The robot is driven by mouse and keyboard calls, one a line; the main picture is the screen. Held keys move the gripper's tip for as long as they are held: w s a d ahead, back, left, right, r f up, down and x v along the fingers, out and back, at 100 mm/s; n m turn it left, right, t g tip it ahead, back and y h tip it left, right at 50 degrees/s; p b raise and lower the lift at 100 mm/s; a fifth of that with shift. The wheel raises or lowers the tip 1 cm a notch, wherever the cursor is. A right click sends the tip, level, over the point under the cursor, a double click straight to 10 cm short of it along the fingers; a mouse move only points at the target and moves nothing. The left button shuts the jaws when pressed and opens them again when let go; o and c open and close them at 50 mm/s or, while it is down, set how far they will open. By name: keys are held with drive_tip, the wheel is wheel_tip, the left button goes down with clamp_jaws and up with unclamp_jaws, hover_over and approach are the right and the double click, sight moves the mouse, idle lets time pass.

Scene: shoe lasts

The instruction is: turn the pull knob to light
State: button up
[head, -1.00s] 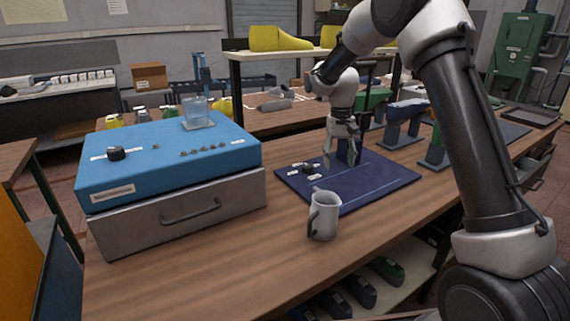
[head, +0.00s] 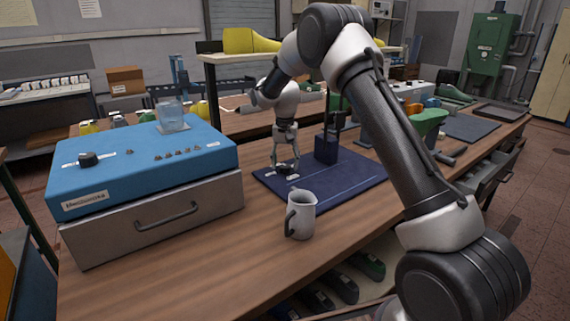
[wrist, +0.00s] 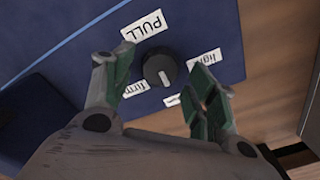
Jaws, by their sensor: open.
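The pull knob (wrist: 159,68) is a round black dial with a pale pointer line, on a dark blue panel (head: 335,190). In the wrist view white labels surround it: "PULL" (wrist: 143,26) above, "light" (wrist: 205,59) at the right and "firm" (wrist: 136,88) at the lower left. The pointer line points toward the lower right, between "firm" and "light", near another label that is partly hidden. My gripper (wrist: 165,88) is open, with one green-padded finger on each side of the knob. I cannot tell whether they touch it. In the head view my gripper (head: 285,168) is low over the panel's left part.
A grey mug (head: 301,215) stands in front of the panel on the wooden bench. A dark blue post (head: 326,148) rises from the panel, right of my gripper.

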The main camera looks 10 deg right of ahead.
drive_tip(key=shift+f, duration=0.4)
drive_tip(key=c, duration=1)
drive_tip(key=shift+n, duration=0.4)
drive_tip(key=n, duration=0.5)
drive_tip(key=shift+a, duration=0.1)
drive_tip(key=n, duration=0.6)
drive_tip(key=shift+a, duration=0.1)
